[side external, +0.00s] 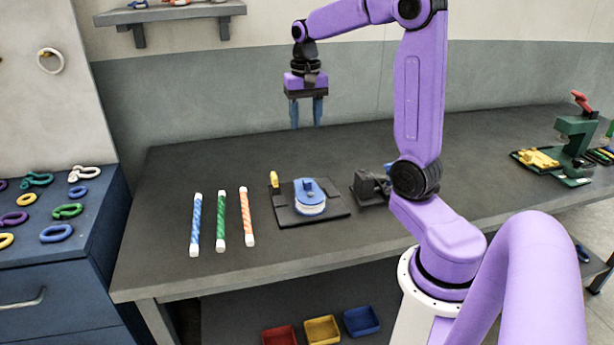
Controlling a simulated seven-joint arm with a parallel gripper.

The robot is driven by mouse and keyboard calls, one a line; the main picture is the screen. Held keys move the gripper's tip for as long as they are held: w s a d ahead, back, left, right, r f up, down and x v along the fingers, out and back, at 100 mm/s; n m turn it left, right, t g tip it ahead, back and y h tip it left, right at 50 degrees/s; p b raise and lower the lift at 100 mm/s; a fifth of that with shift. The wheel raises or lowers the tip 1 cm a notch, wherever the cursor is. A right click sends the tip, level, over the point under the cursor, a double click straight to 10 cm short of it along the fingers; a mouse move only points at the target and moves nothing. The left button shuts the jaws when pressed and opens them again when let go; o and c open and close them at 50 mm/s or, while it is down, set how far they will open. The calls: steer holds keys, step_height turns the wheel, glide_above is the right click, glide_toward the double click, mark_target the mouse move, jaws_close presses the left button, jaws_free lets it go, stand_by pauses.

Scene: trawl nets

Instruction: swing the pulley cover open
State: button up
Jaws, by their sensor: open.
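The pulley (311,209) is a round white body on a dark square base plate (333,214) on the grey table. A blue cover (309,190) lies over its top; I cannot tell whether it is fully closed. A small yellow upright piece (275,180) stands at the plate's back left corner. My gripper (306,124) hangs above and behind the pulley, pointing down. Its two blue fingers are apart with nothing between them, well clear of the cover.
Blue, green and orange striped rods (221,222) lie left of the plate. A dark grey device (370,186) stands close on its right, beside my arm. A green press (575,145) and yellow pieces (537,158) are at the far right. The table's front left is clear.

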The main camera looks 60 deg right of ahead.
mark_target(307, 180)
steer(key=f, duration=1.7)
steer(key=shift+d+f, duration=0.15)
steer(key=shift+d, duration=0.15)
jaws_close()
